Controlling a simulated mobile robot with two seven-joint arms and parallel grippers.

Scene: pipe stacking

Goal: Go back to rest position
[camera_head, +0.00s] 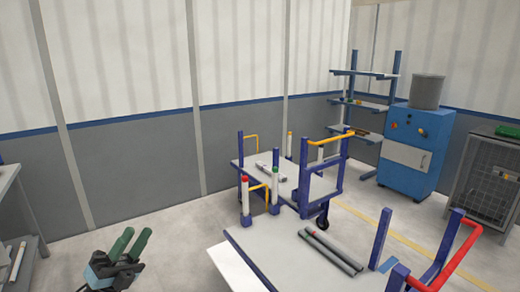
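My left gripper (130,246) is low at the left of the head view, with two dark green fingers spread apart and nothing seen between them. It is over the floor, left of the near cart and apart from it. My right gripper does not show. The near cart (268,240) has a grey top and blue posts. Grey pipes (330,250) lie side by side on it. The far cart (318,186) stands behind it, with small pale pipes (270,172) lying on its top.
The far cart has blue corner posts and yellow handles (333,137); a red handle (456,258) rises at the near cart's right. A blue cabinet (407,155), shelf rack (362,102) and wire cage (487,182) stand at back right. The floor at centre left is clear.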

